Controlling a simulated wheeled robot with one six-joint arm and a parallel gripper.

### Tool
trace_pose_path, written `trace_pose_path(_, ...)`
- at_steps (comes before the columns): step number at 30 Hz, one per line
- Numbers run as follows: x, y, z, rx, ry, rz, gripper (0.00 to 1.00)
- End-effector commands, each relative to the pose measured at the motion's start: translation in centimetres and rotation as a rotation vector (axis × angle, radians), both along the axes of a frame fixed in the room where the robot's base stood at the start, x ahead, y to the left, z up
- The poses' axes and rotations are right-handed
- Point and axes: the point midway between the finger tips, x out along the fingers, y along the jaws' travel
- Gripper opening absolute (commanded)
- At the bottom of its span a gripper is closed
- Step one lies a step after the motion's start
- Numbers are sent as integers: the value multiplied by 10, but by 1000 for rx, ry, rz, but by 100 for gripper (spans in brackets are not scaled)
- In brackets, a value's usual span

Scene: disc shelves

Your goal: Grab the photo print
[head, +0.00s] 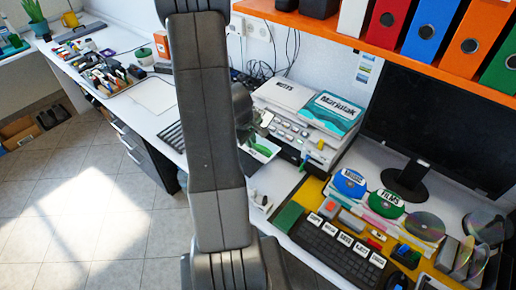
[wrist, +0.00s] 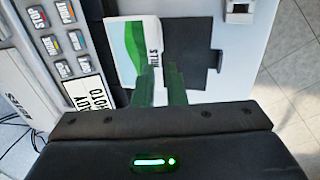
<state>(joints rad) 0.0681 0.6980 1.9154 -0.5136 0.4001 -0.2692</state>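In the head view the gripper is mostly behind my arm.
A grey rack with labelled buttons (wrist: 62,42) stands close left of the print in the wrist view. A dark flat shape (wrist: 190,48), panel or shadow, lies right of it. The head view shows a monitor (head: 440,120), a keyboard (head: 338,252) and discs (head: 425,226).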

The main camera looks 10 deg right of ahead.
Motion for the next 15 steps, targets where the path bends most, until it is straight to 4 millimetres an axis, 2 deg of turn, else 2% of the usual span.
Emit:
trace_pose_path(1, 0, -2, -11, 0, 5, -1, 11)
trace_pose_path(6, 5, -7, -35, 1, 2, 1, 11)
trace_pose_path(15, 8, -10, -55, 1, 2, 0, 11)
